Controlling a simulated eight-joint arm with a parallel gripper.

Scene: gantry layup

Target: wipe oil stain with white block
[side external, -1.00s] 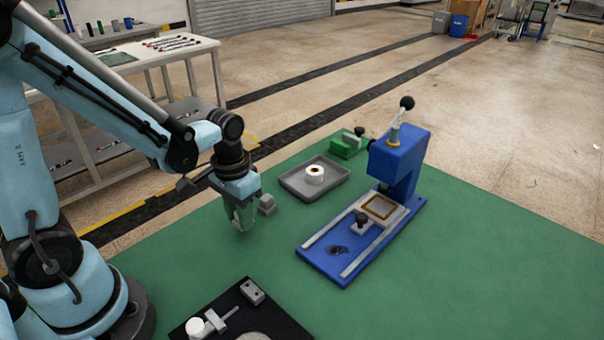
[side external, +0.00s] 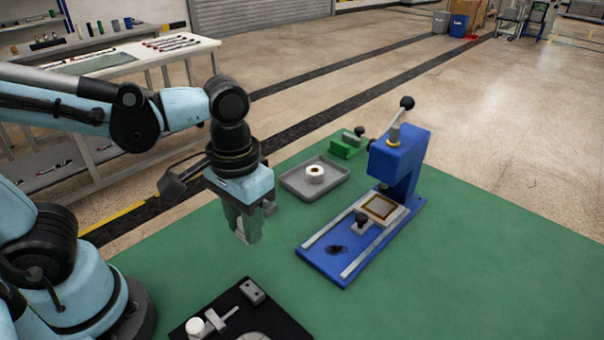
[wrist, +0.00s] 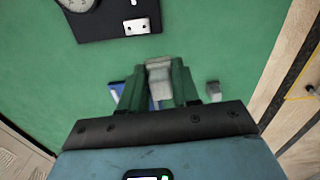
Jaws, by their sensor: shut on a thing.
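My gripper (side external: 247,232) is above the green mat, left of the blue press. It is shut on a pale block, the white block (wrist: 159,78), which shows between the green fingers in the wrist view. In the side view the block is hard to tell from the fingertips. The oil stain (side external: 337,249) is a dark patch on the front of the blue press base (side external: 318,262), between two pale rails. My gripper is left of the stain and apart from it. In the wrist view the fingers hide most of the blue base, and the stain cannot be seen.
A grey tray (side external: 335,190) with a white roll (side external: 315,174) lies behind. The press lever (side external: 400,112) sticks up at the right. A black fixture plate (side external: 262,312) lies in front.

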